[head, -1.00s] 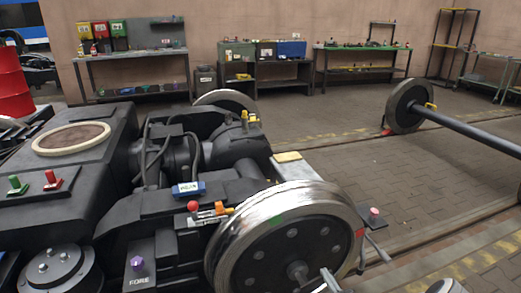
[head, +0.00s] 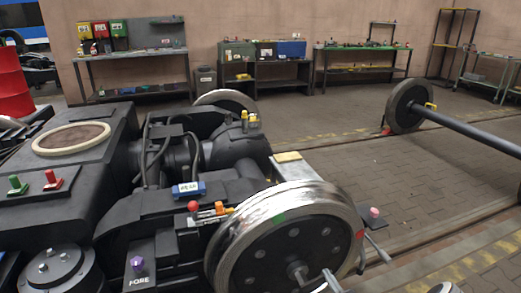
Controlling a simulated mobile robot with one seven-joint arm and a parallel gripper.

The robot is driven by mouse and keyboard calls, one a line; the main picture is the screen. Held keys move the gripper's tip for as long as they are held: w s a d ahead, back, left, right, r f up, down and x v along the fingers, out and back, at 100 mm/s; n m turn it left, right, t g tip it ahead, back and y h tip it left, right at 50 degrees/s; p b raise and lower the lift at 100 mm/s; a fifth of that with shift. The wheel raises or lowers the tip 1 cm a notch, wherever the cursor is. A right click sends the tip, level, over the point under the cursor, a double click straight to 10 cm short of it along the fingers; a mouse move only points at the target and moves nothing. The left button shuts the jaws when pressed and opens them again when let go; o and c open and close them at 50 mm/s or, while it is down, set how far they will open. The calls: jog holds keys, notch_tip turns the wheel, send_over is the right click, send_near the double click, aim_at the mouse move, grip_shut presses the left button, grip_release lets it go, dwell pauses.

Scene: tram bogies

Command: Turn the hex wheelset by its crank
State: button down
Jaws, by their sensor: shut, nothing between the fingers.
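A large steel wheel (head: 283,250) with a bright tread stands at the near end of the dark bogie. Its dark face has several round bolt spots, a green mark near the top of the rim and a red mark at the right. A metal rod like a crank (head: 331,281) shows by its hub at the bottom edge, partly cut off. Another thin bent rod (head: 376,248) sticks out at the wheel's right edge. I cannot tell for sure which one is the crank. My gripper is not in view.
The bogie frame (head: 115,224) fills the left, with a purple knob (head: 137,264), a red knob (head: 193,206) and a blue box (head: 188,189) on it. A loose wheelset (head: 405,107) with a long axle stands at right. Paved floor (head: 345,165) between is clear.

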jog(key=shift+w+d+f, duration=0.2)
jog(key=shift+d+f, duration=0.5)
jog(key=shift+f, duration=0.35)
dwell(1.0)
jog(key=shift+d+f, duration=0.2)
jog(key=shift+f, duration=0.35)
jog(key=shift+a+r, duration=0.1)
jog(key=shift+r, duration=0.2)
dwell(0.5)
jog(key=p+v, duration=0.2)
jog(key=v, duration=0.5)
dwell(0.4)
